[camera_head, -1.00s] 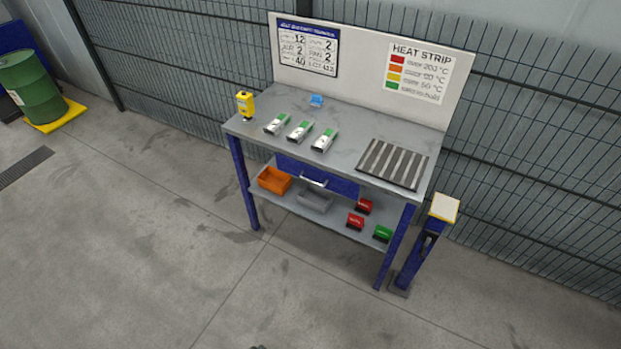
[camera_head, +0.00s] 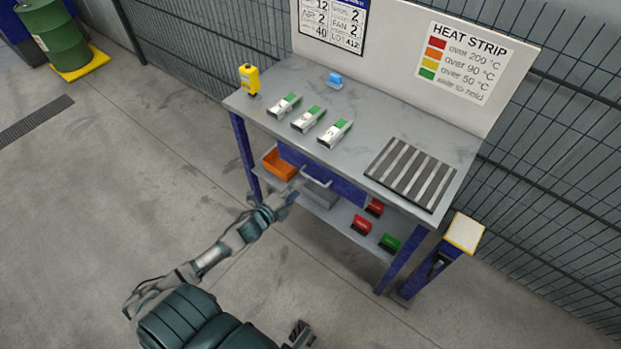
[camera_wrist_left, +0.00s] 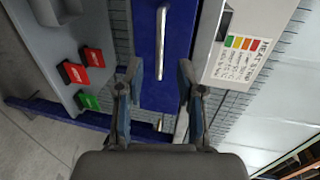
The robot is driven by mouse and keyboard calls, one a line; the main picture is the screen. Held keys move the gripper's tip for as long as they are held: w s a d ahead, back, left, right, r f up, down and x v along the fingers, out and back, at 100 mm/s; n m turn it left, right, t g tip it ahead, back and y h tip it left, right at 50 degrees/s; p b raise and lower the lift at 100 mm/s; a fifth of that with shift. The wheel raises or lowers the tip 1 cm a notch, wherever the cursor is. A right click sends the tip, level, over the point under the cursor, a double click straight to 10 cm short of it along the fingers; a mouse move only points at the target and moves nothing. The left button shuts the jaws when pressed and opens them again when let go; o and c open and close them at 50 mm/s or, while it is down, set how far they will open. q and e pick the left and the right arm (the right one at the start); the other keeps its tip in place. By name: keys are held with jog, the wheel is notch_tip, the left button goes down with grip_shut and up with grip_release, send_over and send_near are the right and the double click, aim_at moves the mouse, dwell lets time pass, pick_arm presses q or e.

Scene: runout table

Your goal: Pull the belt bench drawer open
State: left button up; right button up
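The belt bench (camera_head: 290,78) has a blue drawer (camera_head: 345,189) under its grey top, and its front looks shut. A pale bar handle (camera_head: 316,178) is fixed on the drawer front. My left gripper (camera_head: 291,196) is in front of the bench, just short of the handle. In the left wrist view the fingers of the left gripper (camera_wrist_left: 159,68) are spread and empty. The handle (camera_wrist_left: 161,42) lies between and beyond the fingertips, apart from them, on the blue drawer front (camera_wrist_left: 180,45). My right gripper (camera_head: 300,333) shows small at the bottom edge; its fingers are unclear.
The lower shelf holds an orange bin (camera_head: 279,164), a grey bin (camera_head: 319,195), red boxes (camera_head: 362,225) and a green box (camera_head: 389,243). A blue post with a pale top (camera_head: 465,232) stands right of the bench. The floor before the bench is clear.

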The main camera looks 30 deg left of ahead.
aim_at(310, 177)
pick_arm(q)
jog(key=b+x, duration=0.1)
jog(key=x, duration=0.8)
pick_arm(e)
notch_tip(310, 177, up, 5)
jog(key=shift+s+d+f, duration=0.1)
jog(key=shift+s+f, duration=0.05)
jog(key=shift+f, duration=0.05)
pick_arm(q)
jog(key=shift+s, duration=0.1)
jog(key=shift+a+f, duration=0.1)
jog(key=shift+a, duration=0.05)
grip_shut()
